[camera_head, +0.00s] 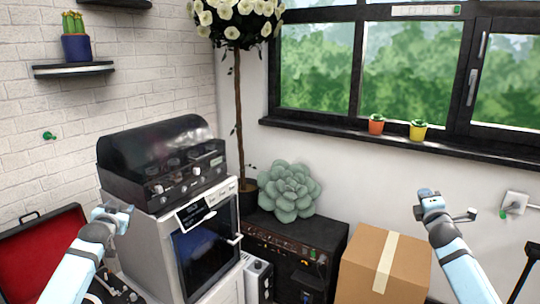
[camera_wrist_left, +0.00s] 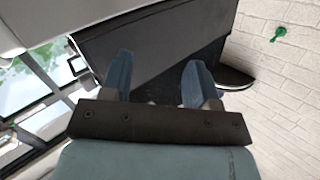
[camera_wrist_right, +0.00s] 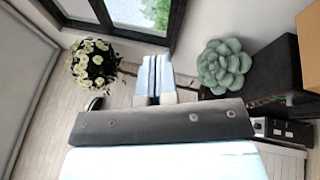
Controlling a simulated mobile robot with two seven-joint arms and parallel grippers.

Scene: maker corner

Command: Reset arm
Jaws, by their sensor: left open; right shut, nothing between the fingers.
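My left gripper (camera_head: 118,212) is raised at the left in the head view, in front of the white cabinet and the dark machine on it. In the left wrist view its two fingers (camera_wrist_left: 158,80) stand apart with nothing between them. My right gripper (camera_head: 434,196) is raised at the right, above and beside the cardboard box, in front of the white wall. In the right wrist view its fingers (camera_wrist_right: 154,78) are together and hold nothing. Neither gripper is seen touching anything.
A dark domed machine (camera_head: 165,160) stands on a white cabinet (camera_head: 150,245). An open red-lined case (camera_head: 40,250) is at the left. A succulent (camera_head: 290,190) sits on a black amplifier (camera_head: 300,236).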

